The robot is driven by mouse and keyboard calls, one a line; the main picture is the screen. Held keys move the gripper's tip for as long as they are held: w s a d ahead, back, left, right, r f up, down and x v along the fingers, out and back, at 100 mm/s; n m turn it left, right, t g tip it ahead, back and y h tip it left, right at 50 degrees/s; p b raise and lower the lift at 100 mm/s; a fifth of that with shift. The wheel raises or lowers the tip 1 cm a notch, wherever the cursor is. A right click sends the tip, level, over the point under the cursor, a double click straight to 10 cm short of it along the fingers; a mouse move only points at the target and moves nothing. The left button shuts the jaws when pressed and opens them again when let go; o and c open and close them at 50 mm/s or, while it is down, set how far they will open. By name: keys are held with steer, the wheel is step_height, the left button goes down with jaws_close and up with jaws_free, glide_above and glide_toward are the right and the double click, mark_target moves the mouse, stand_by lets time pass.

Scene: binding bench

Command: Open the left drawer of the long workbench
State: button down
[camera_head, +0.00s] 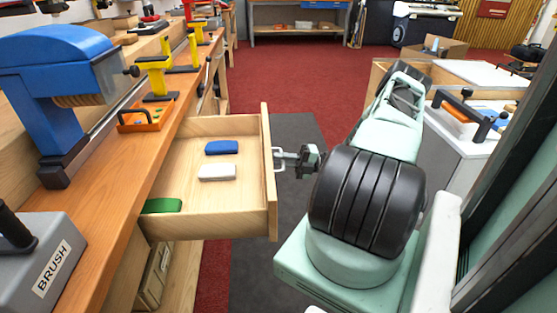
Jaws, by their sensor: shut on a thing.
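The long workbench (150,155) runs along the left side. Its wooden drawer (200,215) is pulled out to the right, with its inside in full view. A blue block (222,147), a whitish block (217,172) and a green block (161,205) lie in it. My gripper (278,158) is at the outer face of the drawer front (268,170), shut on the drawer's handle. The handle itself is mostly hidden by the fingers.
A white-topped cabinet (465,135) is at the right. Grey matting (262,270) and red carpet (275,85) are clear beyond the drawer.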

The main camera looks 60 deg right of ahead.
steer(key=c, duration=1.6)
jaws_free()
steer(key=shift+d, duration=0.1)
steer(key=b+v, duration=0.1)
steer(key=v, duration=1.6)
steer(key=shift+s+d+f+b, duration=0.1)
steer(key=shift+s+b, duration=0.05)
steer(key=shift+b, duration=0.15)
